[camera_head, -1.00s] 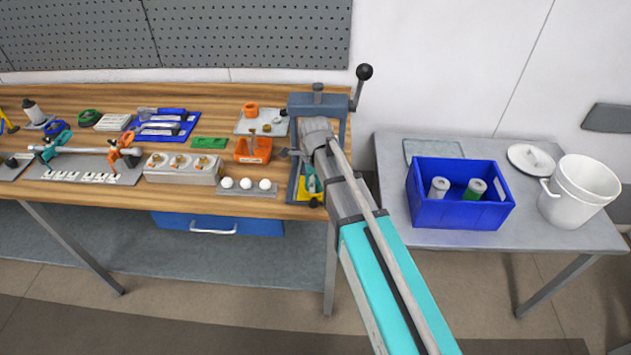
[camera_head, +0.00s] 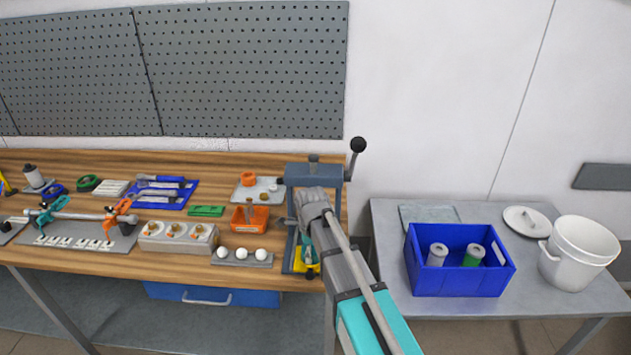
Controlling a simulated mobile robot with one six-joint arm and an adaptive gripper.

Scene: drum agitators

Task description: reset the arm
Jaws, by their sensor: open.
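My arm (camera_head: 352,275) reaches up from the bottom of the view. Its grey far joint (camera_head: 312,202) overlaps the front of the bench press (camera_head: 300,174) in the picture. Small teal and yellow parts (camera_head: 308,266) show at the press base, partly covered by the arm. Whether the arm touches the press cannot be told.
The wooden bench (camera_head: 160,262) holds an orange bin (camera_head: 249,222), white balls (camera_head: 241,254), a grey block (camera_head: 178,238) and a blue tool tray (camera_head: 163,202). On the grey side table (camera_head: 390,225) stand a blue crate (camera_head: 460,282) with two cylinders and a white bucket (camera_head: 578,258).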

